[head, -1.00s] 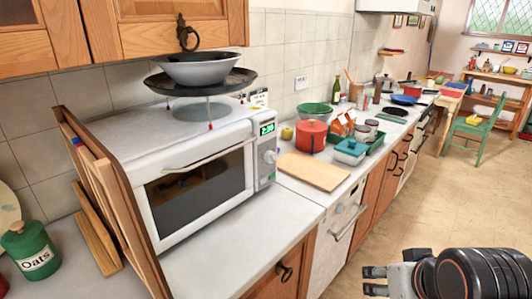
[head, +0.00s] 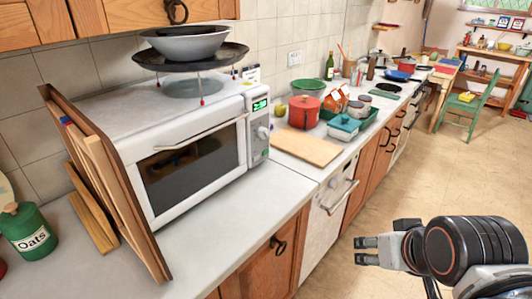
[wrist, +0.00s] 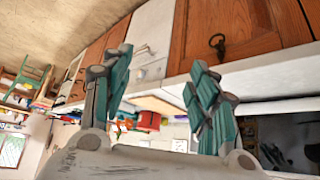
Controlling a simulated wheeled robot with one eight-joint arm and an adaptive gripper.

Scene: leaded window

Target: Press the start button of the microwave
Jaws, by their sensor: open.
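The white microwave (head: 100,108) stands on the counter at the left of the head view, with its dark-windowed door shut. Its control panel (head: 256,150) is on the right side of its front, with a lit green display (head: 260,105) and a round knob (head: 263,133). Buttons low on the panel are too small to tell apart. My gripper (head: 362,251) is at the lower right of the head view, over the floor and well apart from the microwave. In the wrist view the two fingers of my gripper (wrist: 158,90) are spread and nothing is between them.
Wooden boards (head: 120,200) lean against the microwave's left side. The counter in front (head: 225,215) is clear.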

